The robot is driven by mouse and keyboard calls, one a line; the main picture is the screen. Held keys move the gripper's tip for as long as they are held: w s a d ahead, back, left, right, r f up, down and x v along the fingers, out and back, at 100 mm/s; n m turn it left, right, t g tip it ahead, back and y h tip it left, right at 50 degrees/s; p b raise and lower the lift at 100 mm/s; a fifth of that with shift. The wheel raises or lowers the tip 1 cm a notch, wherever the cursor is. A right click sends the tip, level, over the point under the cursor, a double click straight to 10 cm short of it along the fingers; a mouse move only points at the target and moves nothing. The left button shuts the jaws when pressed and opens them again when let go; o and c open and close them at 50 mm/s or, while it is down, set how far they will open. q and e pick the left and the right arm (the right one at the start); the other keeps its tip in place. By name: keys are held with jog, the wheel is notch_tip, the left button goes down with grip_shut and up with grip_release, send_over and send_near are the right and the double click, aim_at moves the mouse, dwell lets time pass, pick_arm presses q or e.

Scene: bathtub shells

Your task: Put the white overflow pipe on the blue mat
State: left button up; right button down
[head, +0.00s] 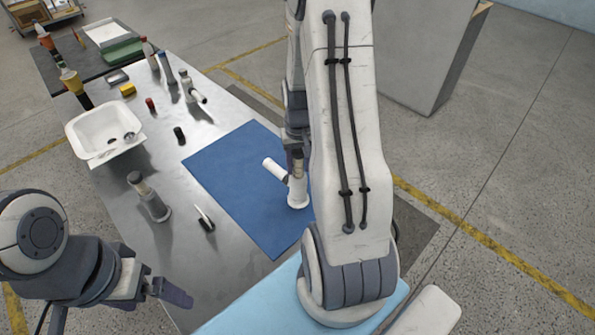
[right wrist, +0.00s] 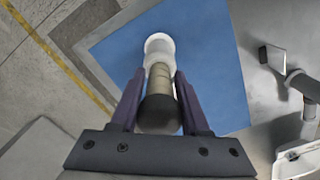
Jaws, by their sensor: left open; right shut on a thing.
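The white overflow pipe (head: 297,191) is upright over the right part of the blue mat (head: 232,180), with its side branch pointing up-left and its round flange down. I cannot tell whether the flange touches the mat. My right gripper (head: 295,152) is shut on the pipe's upper part. In the right wrist view, the fingers (right wrist: 157,98) flank its beige neck and dark top, with the white pipe (right wrist: 159,47) beyond over the blue mat (right wrist: 218,55). My left gripper (head: 170,292) is open and empty at the lower left, away from the pipe.
A white basin (head: 103,133) is at the left edge. Several bottles and small parts stand farther back. The mat's left part is clear.

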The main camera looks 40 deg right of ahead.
aim_at(299, 176)
notch_tip(299, 176, down, 3)
jog(key=shift+p, duration=0.5)
jog(key=shift+f, duration=0.6)
jog(key=shift+c, duration=1.9)
grip_release()
jog(key=shift+r, duration=0.6)
notch_tip(299, 176, up, 11)
jog(key=shift+b, duration=1.1)
